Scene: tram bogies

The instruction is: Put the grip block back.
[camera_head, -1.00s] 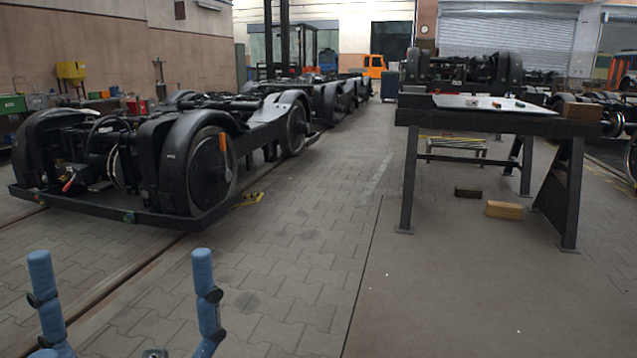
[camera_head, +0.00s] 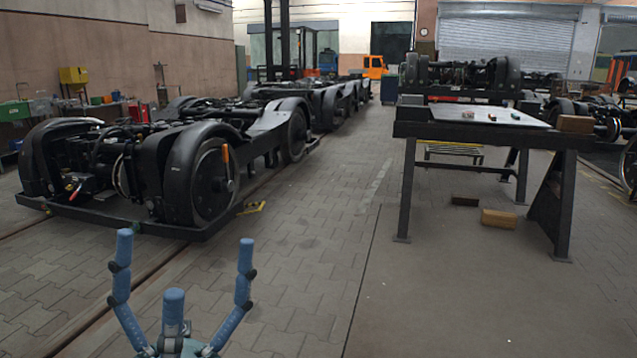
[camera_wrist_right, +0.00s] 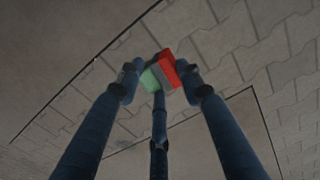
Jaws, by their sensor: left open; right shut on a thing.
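The grip block (camera_wrist_right: 166,68), red on one side, grey in the middle and green on the other, sits between the fingertips of my right gripper (camera_wrist_right: 159,80) in the right wrist view. The fingers are shut on it, above the paved floor. My right gripper and the block do not show in the head view. My left gripper (camera_head: 185,250) is open and empty at the lower left of the head view, its blue fingers pointing up. Small items (camera_head: 491,117) lie on a pale plate (camera_head: 450,112) on the dark workbench (camera_head: 480,131); they are too small to identify.
A black tram bogie (camera_head: 180,170) stands on rails at left. A wooden block (camera_head: 575,124) is on the bench's right end. Below the bench lie a tan block (camera_head: 499,218) and a dark block (camera_head: 465,201). The floor in front of the bench is clear.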

